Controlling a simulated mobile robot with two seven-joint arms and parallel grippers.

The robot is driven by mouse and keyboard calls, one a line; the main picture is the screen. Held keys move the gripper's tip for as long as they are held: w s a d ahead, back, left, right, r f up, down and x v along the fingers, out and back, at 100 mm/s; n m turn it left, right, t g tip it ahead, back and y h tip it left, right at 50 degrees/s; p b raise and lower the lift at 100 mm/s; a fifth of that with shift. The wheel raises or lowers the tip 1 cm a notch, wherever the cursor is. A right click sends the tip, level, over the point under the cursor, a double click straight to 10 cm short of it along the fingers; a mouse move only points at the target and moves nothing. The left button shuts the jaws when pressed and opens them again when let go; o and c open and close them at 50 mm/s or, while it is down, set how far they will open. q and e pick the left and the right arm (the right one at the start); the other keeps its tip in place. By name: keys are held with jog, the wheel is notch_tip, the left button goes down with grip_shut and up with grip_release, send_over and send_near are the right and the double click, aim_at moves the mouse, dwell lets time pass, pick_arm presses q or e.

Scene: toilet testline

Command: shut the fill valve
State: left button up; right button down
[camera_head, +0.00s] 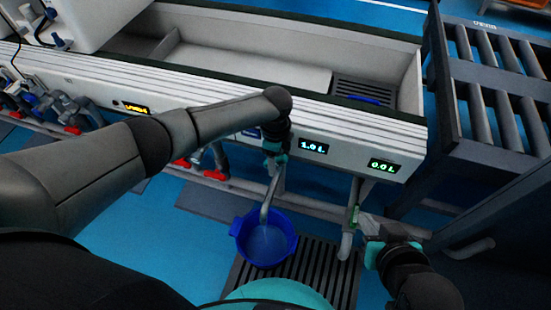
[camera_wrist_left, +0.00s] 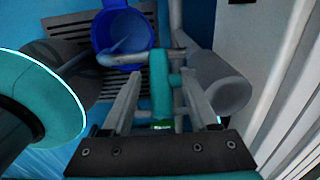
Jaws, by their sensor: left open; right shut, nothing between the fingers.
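The fill valve shows in the left wrist view as a teal-green body (camera_wrist_left: 161,92) on a grey pipe and spout. My left gripper (camera_wrist_left: 160,108) is open, with its two fingers on either side of the green part; I cannot tell whether they touch it. In the head view my left gripper (camera_head: 275,154) reaches down at the front of the white line and mostly hides the valve. The grey spout (camera_head: 268,194) points into a blue bucket (camera_head: 243,247), which also shows in the left wrist view (camera_wrist_left: 101,36). My right gripper (camera_head: 365,232) is shut and empty, right of the bucket.
A lit display (camera_head: 314,147) reads 1.0 L and another (camera_head: 382,166) reads 0.0 L. A green fitting (camera_head: 354,214) on a pipe is close to my right gripper. A dark floor grate (camera_head: 325,270) lies beside the bucket. A roller rack (camera_head: 497,95) stands at right.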

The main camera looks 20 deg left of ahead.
pick_arm(q)
jog(key=shift+c, duration=0.2)
grip_shut()
dwell(0.4)
